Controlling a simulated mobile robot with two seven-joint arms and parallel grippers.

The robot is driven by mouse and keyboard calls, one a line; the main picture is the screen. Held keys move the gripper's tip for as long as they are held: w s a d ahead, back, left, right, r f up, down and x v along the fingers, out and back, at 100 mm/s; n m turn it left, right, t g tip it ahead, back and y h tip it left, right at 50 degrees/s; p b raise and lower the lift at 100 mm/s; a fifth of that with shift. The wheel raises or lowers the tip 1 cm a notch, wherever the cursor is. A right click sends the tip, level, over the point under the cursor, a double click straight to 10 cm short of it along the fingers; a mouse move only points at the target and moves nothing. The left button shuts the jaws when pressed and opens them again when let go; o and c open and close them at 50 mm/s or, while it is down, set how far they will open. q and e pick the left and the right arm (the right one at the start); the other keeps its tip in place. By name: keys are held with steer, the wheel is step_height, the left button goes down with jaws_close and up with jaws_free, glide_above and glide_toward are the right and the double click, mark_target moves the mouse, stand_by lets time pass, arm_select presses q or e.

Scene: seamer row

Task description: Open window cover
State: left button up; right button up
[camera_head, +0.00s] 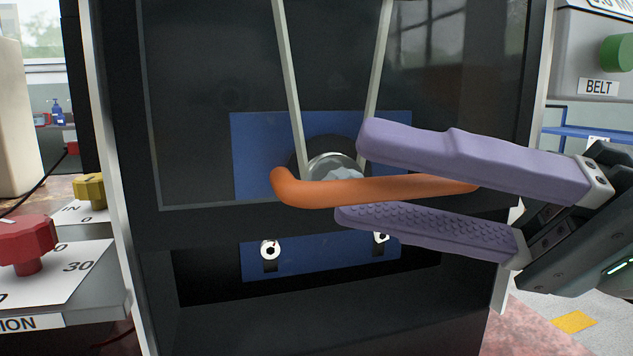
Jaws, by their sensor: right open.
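The window cover (215,110) is a dark framed, see-through panel, and it looks closed across the front of the machine. An orange bar handle (320,193) runs across its lower part. My right gripper (352,178) comes in from the right with two purple fingers. It is open, one finger above the handle and one below it, with the handle's right part between them. I cannot tell whether either finger touches the handle. Behind the panel I see a belt (290,80) running down to a round pulley, partly hidden by the handle and the upper finger. My left gripper is not in view.
A red knob (27,243) and a yellow knob (89,189) stand on dial plates at the left. A grey box with a BELT label (598,87) and a green knob (617,53) is at the upper right. Below the cover is a dark opening with a blue plate (325,259).

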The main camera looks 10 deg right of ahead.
jaws_close()
stand_by(0.4)
stand_by(1.1)
